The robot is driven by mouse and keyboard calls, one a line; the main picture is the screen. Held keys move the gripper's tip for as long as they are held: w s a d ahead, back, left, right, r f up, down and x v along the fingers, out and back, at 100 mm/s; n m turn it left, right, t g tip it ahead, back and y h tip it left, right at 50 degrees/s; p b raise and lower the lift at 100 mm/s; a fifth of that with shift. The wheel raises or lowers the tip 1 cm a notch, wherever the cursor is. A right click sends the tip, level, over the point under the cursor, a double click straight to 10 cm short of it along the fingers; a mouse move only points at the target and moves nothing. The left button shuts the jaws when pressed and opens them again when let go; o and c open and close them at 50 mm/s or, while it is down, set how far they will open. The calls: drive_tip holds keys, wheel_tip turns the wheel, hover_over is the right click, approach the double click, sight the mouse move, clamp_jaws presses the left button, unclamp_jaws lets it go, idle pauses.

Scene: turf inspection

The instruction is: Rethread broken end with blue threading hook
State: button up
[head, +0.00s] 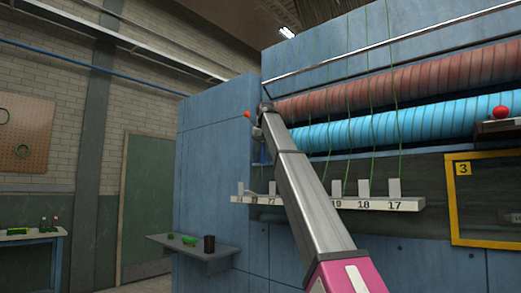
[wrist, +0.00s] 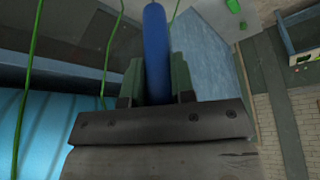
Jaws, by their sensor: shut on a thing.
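In the wrist view my gripper (wrist: 157,72) is shut on a blue rod-like handle, the blue threading hook (wrist: 155,35). In the head view my arm covers much of the middle, and I cannot make out the fingers clearly. Green yarns (head: 349,110) run down over the red roller (head: 420,88) and the blue roller (head: 400,127) to a white numbered ledge (head: 290,202). Green yarns (wrist: 28,80) also hang left of my gripper in the wrist view. I cannot tell which end is broken.
A yellow-framed panel (head: 452,205) marked 3 and a red knob (head: 501,112) are at the right. A work table (head: 35,236) stands far left. The floor by the green door (head: 148,200) looks clear.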

sight(262, 164)
drive_tip(key=shift+f, duration=4.65)
drive_tip(key=shift+r, duration=0.15)
drive_tip(key=shift+r, duration=3.6)
drive_tip(key=shift+s, duration=0.15)
